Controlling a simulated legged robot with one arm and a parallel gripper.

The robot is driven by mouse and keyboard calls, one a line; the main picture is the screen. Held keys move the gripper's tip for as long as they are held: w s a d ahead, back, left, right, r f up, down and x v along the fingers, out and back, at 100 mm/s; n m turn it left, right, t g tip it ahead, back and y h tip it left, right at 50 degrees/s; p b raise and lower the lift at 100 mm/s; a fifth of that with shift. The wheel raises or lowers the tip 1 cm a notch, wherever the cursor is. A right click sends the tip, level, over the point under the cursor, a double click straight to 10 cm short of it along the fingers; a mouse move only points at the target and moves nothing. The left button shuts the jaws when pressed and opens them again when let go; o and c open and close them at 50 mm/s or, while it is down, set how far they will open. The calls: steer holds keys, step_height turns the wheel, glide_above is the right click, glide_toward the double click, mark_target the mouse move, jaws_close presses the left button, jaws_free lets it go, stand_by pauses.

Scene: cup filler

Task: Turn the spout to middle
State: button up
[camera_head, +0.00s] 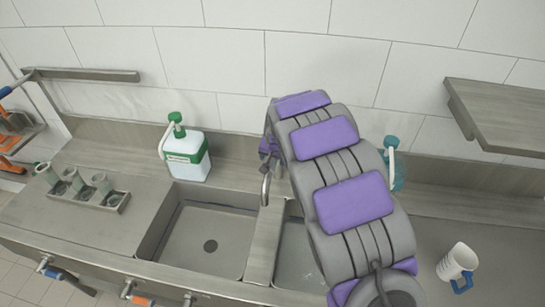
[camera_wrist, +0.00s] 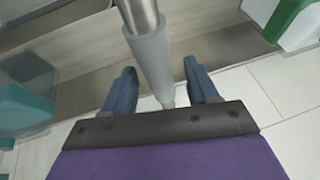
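The metal spout (camera_head: 265,186) rises at the back of the sink. Its tip hangs over the divider between the two basins. In the wrist view a grey cylindrical pipe (camera_wrist: 152,55), which looks like part of the faucet, runs between the two blue fingers of my gripper (camera_wrist: 160,68). The fingers are apart. A gap shows between the pipe and the right finger; the left finger is very near the pipe, and I cannot tell if it touches. In the head view my arm hides the fingers and the spout's base.
A green-and-white bottle (camera_head: 187,155) stands behind the left basin (camera_head: 205,240). A teal bottle (camera_head: 398,170) is partly hidden behind my arm. The right basin (camera_head: 297,262) is mostly covered. A shelf (camera_head: 500,115) juts out at upper right.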

steer(key=shift+r, duration=0.1)
steer(key=v, duration=1.7)
steer(key=shift+s, duration=0.15)
steer(key=s+d+f+n+g+b, duration=0.1)
steer(key=s+d+f+g+b, duration=0.1)
steer(key=s, duration=1.1)
steer(key=s+d+f+g+b, duration=0.2)
steer(key=s+d+f+b, duration=0.2)
steer(key=s, duration=1)
steer(key=s+d+f+n+g+h+b, duration=0.1)
steer(key=s+d+f, duration=0.3)
steer(key=s, duration=1)
step_height(320, 180, down, 3)
steer(key=shift+s+d+r+n+g+b, duration=0.2)
steer(key=shift+s+d+n+g+b, duration=0.15)
steer(key=shift+g+b, duration=0.5)
steer(key=shift+w+d, duration=0.1)
steer(key=shift+w, duration=0.05)
